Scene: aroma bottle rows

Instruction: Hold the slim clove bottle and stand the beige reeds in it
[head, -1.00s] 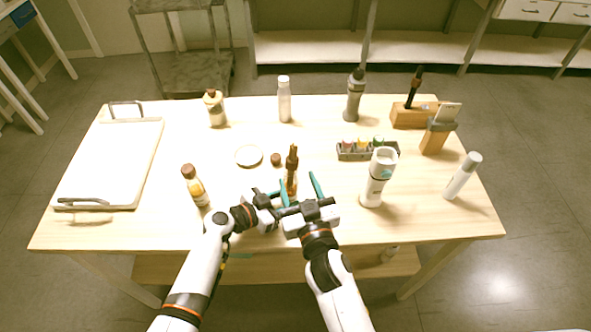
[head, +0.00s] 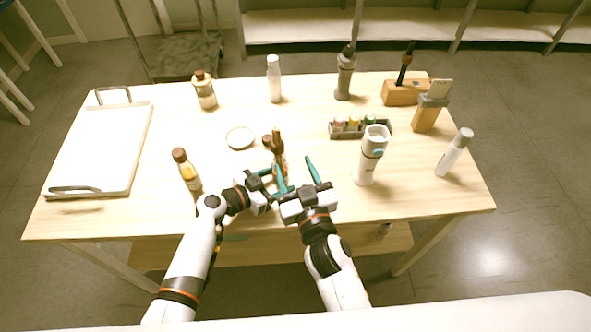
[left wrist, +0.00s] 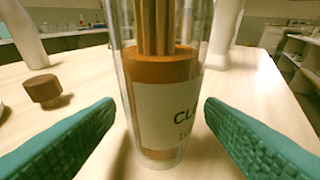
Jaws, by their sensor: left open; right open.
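The slim clove bottle (head: 280,168) stands upright on the table between my grippers. In the left wrist view the bottle (left wrist: 165,105) is clear glass with amber liquid and a pale label reading "CLO". Brown-beige reeds (left wrist: 160,25) show upright within its glass outline above the liquid; in the head view they look like a dark bunch (head: 277,140). My left gripper (head: 274,180) is open, its teal fingers on either side of the bottle, with gaps visible in the wrist view. My right gripper (head: 298,170) is open and empty, just right of the bottle.
A brown cap (head: 267,141) lies just behind the bottle, near a white dish (head: 240,138). An amber bottle (head: 187,172) stands left and a white bottle (head: 371,156) right. A grey caddy (head: 345,133) holds small bottles. A white tray (head: 98,150) fills the left end.

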